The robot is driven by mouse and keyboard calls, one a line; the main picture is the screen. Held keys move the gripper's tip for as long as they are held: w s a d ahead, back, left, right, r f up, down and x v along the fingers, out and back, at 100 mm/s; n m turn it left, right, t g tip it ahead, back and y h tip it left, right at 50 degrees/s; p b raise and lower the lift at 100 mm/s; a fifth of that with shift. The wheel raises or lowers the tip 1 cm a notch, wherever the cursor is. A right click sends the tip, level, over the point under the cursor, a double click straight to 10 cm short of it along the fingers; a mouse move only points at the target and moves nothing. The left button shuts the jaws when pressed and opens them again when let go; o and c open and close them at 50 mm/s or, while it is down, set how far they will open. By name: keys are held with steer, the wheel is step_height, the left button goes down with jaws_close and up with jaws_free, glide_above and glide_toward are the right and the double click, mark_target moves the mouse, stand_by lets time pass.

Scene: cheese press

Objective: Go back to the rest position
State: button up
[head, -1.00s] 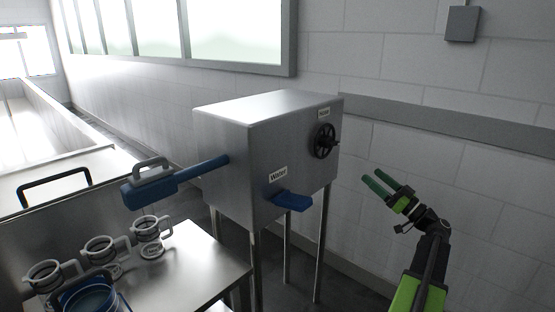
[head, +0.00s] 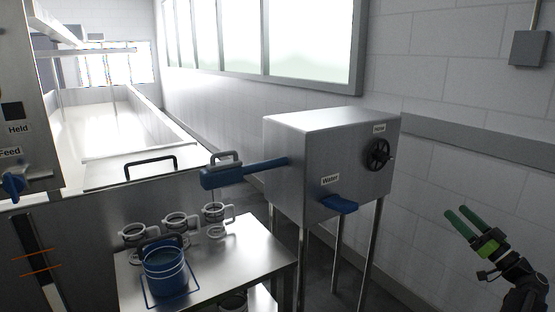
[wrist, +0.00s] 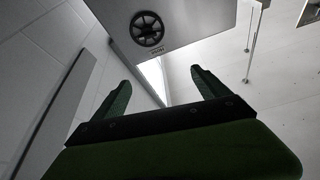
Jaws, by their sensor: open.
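My gripper (head: 466,222) is at the lower right of the head view, with green fingers pointing up and to the left. It is open and empty, in free air to the right of the steel box on legs (head: 300,150). In the wrist view the two green fingers (wrist: 160,92) stand wide apart with nothing between them. The box's black handwheel (wrist: 147,28) shows beyond them, well clear of the fingertips. The same handwheel also shows in the head view (head: 378,154).
The box carries a blue "Water" lever (head: 338,204) and a blue arm (head: 245,173) to the left. A steel table (head: 245,255) holds a blue pot (head: 166,272) and several clear mugs. A white wall (head: 470,185) with a grey rail stands behind my gripper. A control panel (head: 15,110) is at far left.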

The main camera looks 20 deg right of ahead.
steer(key=w+a+f+g+y, duration=0.2)
steer(key=w+a+f+g, duration=0.3)
steer(key=a, duration=0.6)
steer(key=w+a+f+n+g+y, duration=0.1)
steer(key=w+a+f+g+y, duration=0.15)
steer(key=w+a+f, duration=0.65)
steer(key=w+a+f+g+y, duration=0.1)
steer(key=w+a+f+g, duration=0.3)
steer(key=a, duration=1)
steer(key=s+a+f+g+h, duration=0.3)
steer(key=a+f+g, duration=0.15)
steer(key=a, duration=0.35)
steer(key=s+a+f+g+h, duration=0.3)
steer(key=s+a+f, duration=0.15)
steer(key=a, duration=0.35)
steer(key=s+a+f+g+h, duration=0.25)
steer(key=a+f+h, duration=0.2)
steer(key=a, duration=0.45)
step_height(320, 180, up, 23)
steer(key=y+p, duration=0.1)
steer(key=p, duration=2.3)
steer(key=shift+w+d+m, duration=0.25)
steer(key=shift+d+m, duration=0.15)
steer(key=shift+g, duration=0.25)
steer(key=shift+c, duration=0.3)
